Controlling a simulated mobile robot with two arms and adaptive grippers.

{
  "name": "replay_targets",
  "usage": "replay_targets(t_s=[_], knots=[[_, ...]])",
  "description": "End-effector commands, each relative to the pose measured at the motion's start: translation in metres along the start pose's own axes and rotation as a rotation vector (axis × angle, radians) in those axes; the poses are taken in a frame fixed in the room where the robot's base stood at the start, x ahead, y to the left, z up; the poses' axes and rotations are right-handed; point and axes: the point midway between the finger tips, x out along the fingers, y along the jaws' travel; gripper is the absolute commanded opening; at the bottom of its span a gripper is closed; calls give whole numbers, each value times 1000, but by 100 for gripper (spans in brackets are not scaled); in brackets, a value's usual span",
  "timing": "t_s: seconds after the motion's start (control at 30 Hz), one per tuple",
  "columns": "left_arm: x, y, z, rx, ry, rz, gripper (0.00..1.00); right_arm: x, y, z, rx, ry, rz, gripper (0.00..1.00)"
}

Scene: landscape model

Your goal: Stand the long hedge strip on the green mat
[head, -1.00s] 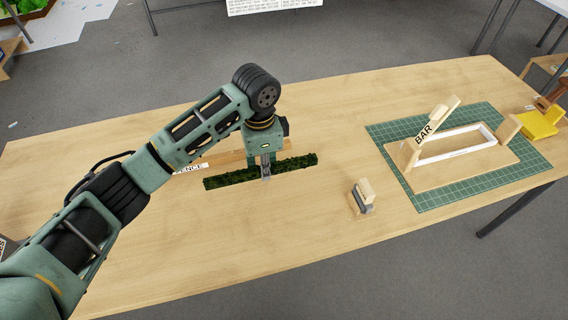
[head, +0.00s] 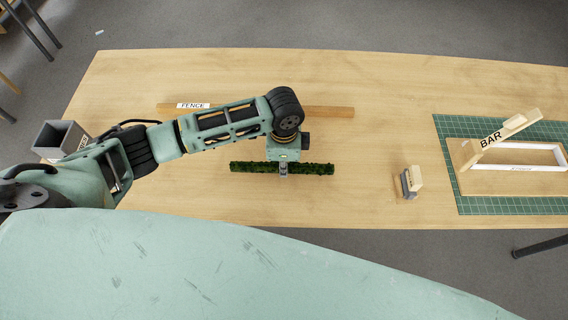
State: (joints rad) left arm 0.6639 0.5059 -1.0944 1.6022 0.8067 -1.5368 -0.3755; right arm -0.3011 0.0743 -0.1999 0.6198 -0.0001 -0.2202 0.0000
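The long hedge strip (head: 312,169) is a dark green bar in the middle of the table. My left gripper (head: 283,174) is over its middle, pointing down, with its fingers at the strip. The fingers look closed around the strip, but the view is small and from above. I cannot tell whether the strip touches the table. The green mat (head: 480,206) lies at the right of the table, with a wooden frame on it. My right gripper is not in view.
A wooden strip labelled FENCE (head: 330,112) lies behind the hedge. A small wooden block with a grey part (head: 411,181) stands between hedge and mat. On the mat is a wooden base with a white-edged slot (head: 520,168) and a tilted BAR piece (head: 495,139). A grey open box (head: 60,140) is at left.

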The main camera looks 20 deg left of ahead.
Motion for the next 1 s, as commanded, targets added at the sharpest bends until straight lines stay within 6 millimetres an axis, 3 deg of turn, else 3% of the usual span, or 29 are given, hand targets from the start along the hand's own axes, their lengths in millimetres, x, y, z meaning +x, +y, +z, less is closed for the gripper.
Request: replay_targets(t_s=[0.13, 0.5, 0.53, 0.7, 1.0], knots=[[15, 0, 0, 0, 0, 0, 4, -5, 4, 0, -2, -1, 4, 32], [20, 0, -1, 0, 0, 0, 4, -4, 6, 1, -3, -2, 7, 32], [20, 0, -1, 0, 1, -1, 24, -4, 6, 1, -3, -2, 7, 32], [20, 0, -1, 0, 1, -1, 39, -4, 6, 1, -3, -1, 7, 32], [19, 0, 0, 0, 1, -1, 42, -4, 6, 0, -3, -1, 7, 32]])
